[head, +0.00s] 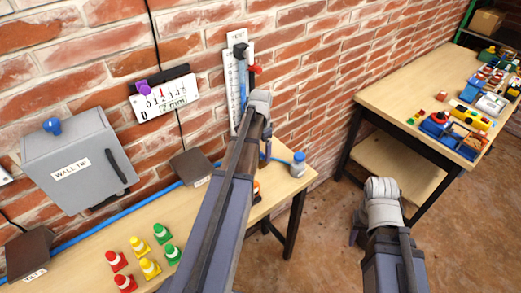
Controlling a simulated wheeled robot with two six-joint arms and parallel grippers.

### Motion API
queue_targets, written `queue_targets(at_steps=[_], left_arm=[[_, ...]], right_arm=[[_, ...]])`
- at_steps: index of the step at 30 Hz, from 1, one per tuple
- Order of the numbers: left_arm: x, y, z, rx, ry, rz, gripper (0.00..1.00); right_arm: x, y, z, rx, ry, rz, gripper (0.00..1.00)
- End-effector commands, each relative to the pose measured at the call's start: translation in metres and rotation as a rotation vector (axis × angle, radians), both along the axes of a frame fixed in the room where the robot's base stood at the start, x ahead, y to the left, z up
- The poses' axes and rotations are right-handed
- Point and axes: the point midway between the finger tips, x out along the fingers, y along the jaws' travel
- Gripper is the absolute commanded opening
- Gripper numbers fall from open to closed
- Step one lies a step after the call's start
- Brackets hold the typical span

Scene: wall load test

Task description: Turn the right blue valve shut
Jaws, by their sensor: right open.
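A blue knob (52,126) sits on top of the grey wall box (78,165) at the left. My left arm rises through the middle and covers part of the wall and bench. The end of my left gripper (265,150) is mostly hidden behind that arm, above the bench's right end. My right gripper (356,236) shows only in small part beside my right arm, over the floor between the two tables. It is open and well apart from the wall fittings.
A blue pipe (95,231) runs along the wall behind the bench (205,238). A second table (405,85) at the right holds several tools. Brown floor shows between the tables.

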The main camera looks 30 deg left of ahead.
Motion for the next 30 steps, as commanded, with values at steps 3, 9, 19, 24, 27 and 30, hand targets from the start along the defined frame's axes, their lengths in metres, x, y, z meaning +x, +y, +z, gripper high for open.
queue_targets(at_steps=[3, 9, 19, 24, 27, 30], left_arm=[[0.0, 0.0, 0.002, 0.0, 0.0, 0.0, 0.93], [0.0, 0.0, 0.013, 0.0, 0.0, 0.0, 0.93], [0.0, 0.0, 0.055, 0.0, 0.0, 0.0, 0.93], [0.0, 0.0, 0.074, 0.0, 0.0, 0.0, 0.93], [0.0, 0.0, 0.078, 0.0, 0.0, 0.0, 0.93], [0.0, 0.0, 0.079, 0.0, 0.0, 0.0, 0.93]], right_arm=[[0.0, 0.0, 0.002, 0.0, 0.0, 0.0, 0.5], [0.0, 0.0, 0.013, 0.0, 0.0, 0.0, 0.5], [0.0, 0.0, 0.055, 0.0, 0.0, 0.001, 0.5], [0.0, 0.0, 0.074, 0.0, 0.0, 0.002, 0.5], [0.0, 0.0, 0.079, 0.0, 0.0, 0.002, 0.5], [0.0, 0.0, 0.079, 0.0, 0.0, 0.002, 0.5]])
